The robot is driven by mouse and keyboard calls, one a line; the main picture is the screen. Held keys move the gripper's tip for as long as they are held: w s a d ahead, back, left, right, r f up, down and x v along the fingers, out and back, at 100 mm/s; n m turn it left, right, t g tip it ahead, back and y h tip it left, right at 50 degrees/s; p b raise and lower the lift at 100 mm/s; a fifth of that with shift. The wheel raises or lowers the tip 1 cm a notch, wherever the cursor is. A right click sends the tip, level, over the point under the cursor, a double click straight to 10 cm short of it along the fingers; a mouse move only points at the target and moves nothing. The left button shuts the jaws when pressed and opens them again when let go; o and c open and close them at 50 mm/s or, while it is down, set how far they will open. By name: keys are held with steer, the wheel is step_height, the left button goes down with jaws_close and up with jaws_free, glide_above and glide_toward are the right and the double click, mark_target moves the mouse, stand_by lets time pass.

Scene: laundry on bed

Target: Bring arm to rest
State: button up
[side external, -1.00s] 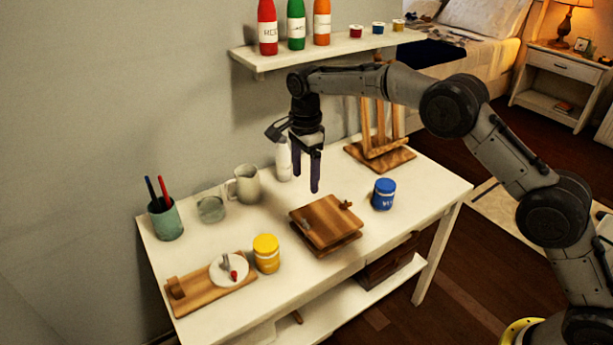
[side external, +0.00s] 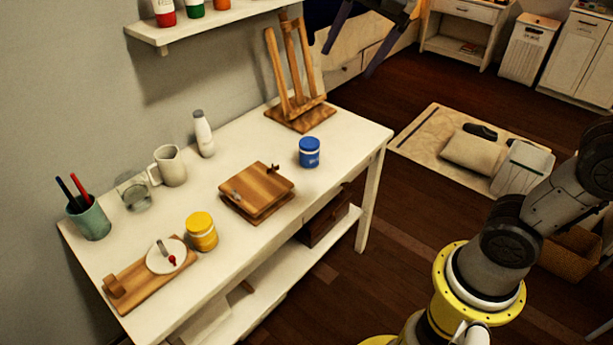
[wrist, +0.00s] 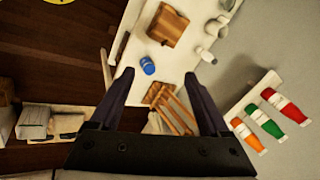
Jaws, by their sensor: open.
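My gripper (side external: 362,38) shows at the top of the side view, with its two dark fingers pointing down and spread apart. It is high, to the right of the wooden easel, and clear of the table. In the wrist view my gripper (wrist: 160,95) is open with nothing between the fingertips. The upper part of my arm is outside the side view.
The white table (side external: 225,160) holds a wooden box (side external: 258,190), blue jar (side external: 309,152), yellow jar (side external: 201,231), easel (side external: 298,105), white jug (side external: 170,165), bottle (side external: 203,134) and pen cup (side external: 90,220). A wall shelf (side external: 205,24) bears bottles. Open floor (side external: 420,85) lies right.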

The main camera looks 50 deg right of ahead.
steer(key=s+d+f+n, duration=0.1)
steer(key=s+f+n, duration=1.1)
steer(key=s, duration=0.3)
steer(key=shift+s+d+f+n, duration=0.25)
steer(key=shift+s+f+n, duration=0.15)
steer(key=shift+n, duration=0.3)
